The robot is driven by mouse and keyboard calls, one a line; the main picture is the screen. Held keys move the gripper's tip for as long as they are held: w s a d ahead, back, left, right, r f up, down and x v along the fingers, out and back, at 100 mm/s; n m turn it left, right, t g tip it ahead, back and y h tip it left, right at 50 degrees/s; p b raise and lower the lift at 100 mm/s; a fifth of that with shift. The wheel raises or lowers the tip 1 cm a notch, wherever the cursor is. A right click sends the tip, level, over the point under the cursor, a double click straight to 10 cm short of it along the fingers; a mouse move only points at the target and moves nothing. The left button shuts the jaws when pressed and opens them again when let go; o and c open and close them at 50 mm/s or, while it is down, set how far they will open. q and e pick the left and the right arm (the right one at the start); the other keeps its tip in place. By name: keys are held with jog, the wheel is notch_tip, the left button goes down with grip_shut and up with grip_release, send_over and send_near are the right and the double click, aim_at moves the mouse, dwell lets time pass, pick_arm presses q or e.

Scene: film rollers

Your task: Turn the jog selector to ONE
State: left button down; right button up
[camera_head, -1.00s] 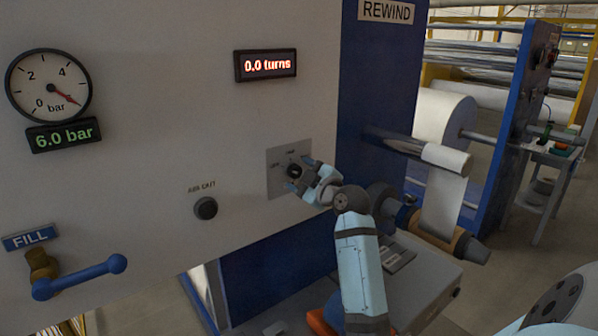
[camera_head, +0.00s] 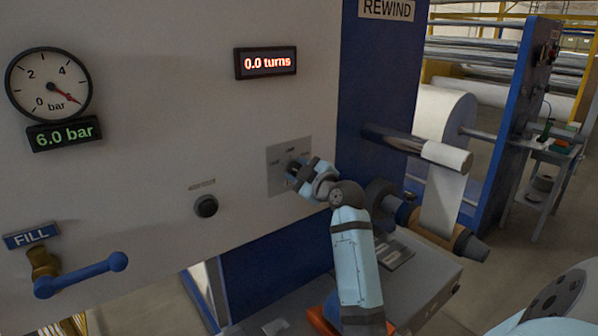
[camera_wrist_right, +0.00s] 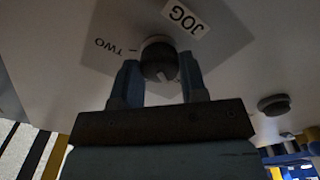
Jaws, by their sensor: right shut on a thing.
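The jog selector is a round dark knob (camera_wrist_right: 158,55) on a grey plate (camera_head: 274,178) on the machine's pale front panel. In the right wrist view, a JOG label (camera_wrist_right: 184,17) is beside it and a TWO mark (camera_wrist_right: 104,44) is to its left. A pale line shows on the knob's near face. My right gripper (camera_head: 295,172) is at the plate, shut on the knob, with one finger on each side in the wrist view (camera_wrist_right: 161,80). In the head view the fingers mostly hide the knob, and the plate lettering is too small to read. My left gripper is not in view.
A dark round button (camera_head: 206,206) is left of the plate. A display (camera_head: 266,64) reads 0.0 turns. A gauge (camera_head: 48,86) and a 6.0 bar readout (camera_head: 64,134) are at upper left. A blue-handled FILL valve (camera_head: 82,275) is at lower left. Rewind rollers (camera_head: 420,150) stand right.

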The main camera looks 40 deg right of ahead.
jog(key=m+p, duration=0.2)
jog(key=m, duration=0.1)
jog(key=shift+r, duration=0.1)
jog(key=m+p, duration=0.3)
jog(key=m, duration=0.1)
jog(key=shift+d+m+p, duration=0.1)
jog(key=shift+m+p, duration=1.3)
jog(key=shift+m, duration=0.8)
jog(key=o, duration=0.9)
